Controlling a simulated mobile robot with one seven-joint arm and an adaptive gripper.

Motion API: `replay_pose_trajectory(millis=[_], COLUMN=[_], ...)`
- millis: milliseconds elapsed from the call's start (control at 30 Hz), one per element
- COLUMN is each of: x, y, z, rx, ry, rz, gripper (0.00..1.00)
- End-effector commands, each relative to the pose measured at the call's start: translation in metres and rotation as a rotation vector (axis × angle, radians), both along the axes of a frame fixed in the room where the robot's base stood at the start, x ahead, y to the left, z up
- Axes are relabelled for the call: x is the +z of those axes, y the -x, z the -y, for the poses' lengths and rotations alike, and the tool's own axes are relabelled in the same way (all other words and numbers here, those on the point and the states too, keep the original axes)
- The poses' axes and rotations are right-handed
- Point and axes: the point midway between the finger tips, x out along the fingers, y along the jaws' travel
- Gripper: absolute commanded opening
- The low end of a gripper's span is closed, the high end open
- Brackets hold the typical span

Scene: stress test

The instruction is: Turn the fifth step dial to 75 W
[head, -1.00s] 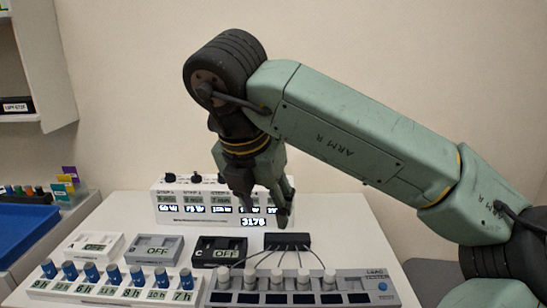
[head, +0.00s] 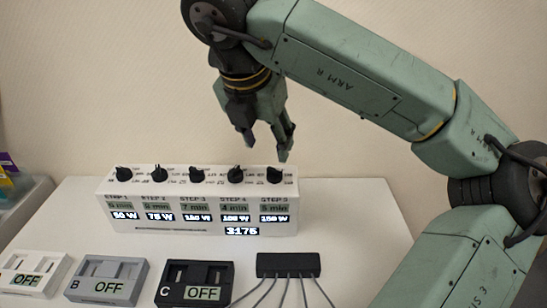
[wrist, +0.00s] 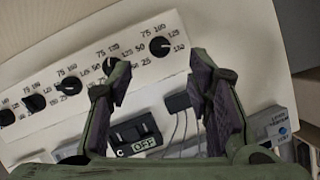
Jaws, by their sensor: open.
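A white box (head: 150,238) carries a row of black step dials on its top. The fifth step dial (head: 274,174) is the rightmost one, and the display below it (head: 274,218) reads 150 W. In the wrist view the fifth dial (wrist: 160,47) lies beyond the fingers, between their tips in the picture, with numbers such as 75, 50 and 25 printed around it. My gripper (head: 266,148) is open and empty, above the right end of the box. Its two fingers also show in the wrist view (wrist: 160,82). No finger visibly touches the dial.
The fourth dial (head: 235,175) is close on the left of the fifth. In front of the box are a black connector block (head: 288,265) with cables and OFF modules, including black C (head: 195,282) and grey B (head: 105,278). The table right of the box is clear.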

Motion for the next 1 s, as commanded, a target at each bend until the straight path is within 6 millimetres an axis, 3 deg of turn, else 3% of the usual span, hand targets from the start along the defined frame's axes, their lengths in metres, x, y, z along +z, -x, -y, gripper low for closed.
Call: replay_pose_trajectory(millis=[300, 500, 867, 1000], x=[-0.054, -0.076, -0.082, -0.082], y=[-0.02, -0.029, -0.031, -0.031], z=[0.008, 0.012, 0.012, 0.012], rx=[0.001, 0.0, 0.0, 0.0], ry=[-0.002, -0.002, -0.001, -0.001], rz=[-0.003, -0.001, 0.0, 0.0], gripper=[0.46, 0.46, 0.46, 0.38])
